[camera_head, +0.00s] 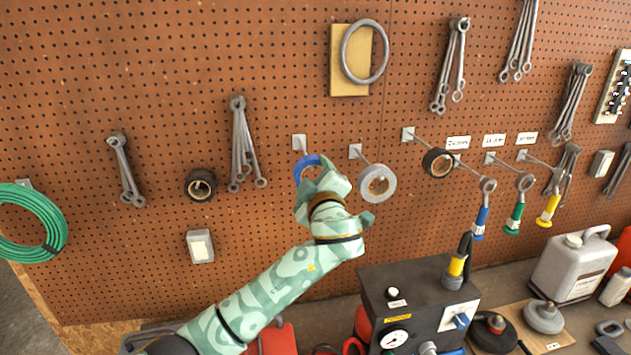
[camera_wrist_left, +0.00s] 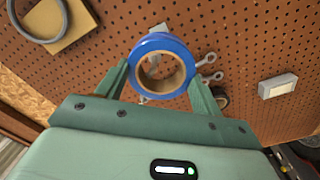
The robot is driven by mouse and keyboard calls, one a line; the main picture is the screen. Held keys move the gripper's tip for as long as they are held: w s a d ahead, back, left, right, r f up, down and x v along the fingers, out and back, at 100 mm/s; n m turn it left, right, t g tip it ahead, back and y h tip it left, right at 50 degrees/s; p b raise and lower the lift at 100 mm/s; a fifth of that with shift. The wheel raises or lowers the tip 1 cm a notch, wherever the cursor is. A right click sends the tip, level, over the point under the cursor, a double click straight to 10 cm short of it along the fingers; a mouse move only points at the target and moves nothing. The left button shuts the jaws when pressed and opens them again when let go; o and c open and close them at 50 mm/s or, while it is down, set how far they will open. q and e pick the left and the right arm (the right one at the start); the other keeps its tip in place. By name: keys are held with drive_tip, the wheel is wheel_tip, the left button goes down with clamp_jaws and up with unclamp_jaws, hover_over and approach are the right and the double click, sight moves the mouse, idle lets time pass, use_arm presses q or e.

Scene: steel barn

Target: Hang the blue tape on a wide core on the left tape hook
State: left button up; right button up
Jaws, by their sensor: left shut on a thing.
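The blue tape (camera_head: 306,160) is a roll with a wide brown core, held upright close to the pegboard. In the left wrist view the blue tape (camera_wrist_left: 163,43) sits between the two fingers, its hole facing the camera. My left gripper (camera_head: 317,176) is shut on it; the arm covers part of the roll in the head view. The left tape hook's pale plate (camera_head: 299,142) shows just above the roll; its rod is hidden, and I cannot tell whether it passes through the core. My right gripper is not in view.
A silver-grey tape roll (camera_head: 364,184) hangs close to the right. A black roll (camera_head: 429,163) hangs on another hook. Wrenches (camera_head: 240,145) and another black roll (camera_head: 191,186) hang left. A dark box with a gauge (camera_head: 410,305) stands below right.

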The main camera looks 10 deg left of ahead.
use_arm(q)
drive_tip(key=shift+w+a, duration=0.3)
drive_tip(key=shift+w, duration=0.3)
drive_tip(key=shift+w+f+b, duration=0.25)
drive_tip(key=shift+f+b, duration=0.2)
drive_tip(key=shift+b, duration=0.2)
drive_tip(key=shift+w+a+b, duration=0.1)
drive_tip(key=shift+w+b, duration=0.1)
drive_tip(key=shift+b, duration=0.25)
drive_tip(key=o, duration=1.1)
drive_tip(key=shift+f, duration=0.1)
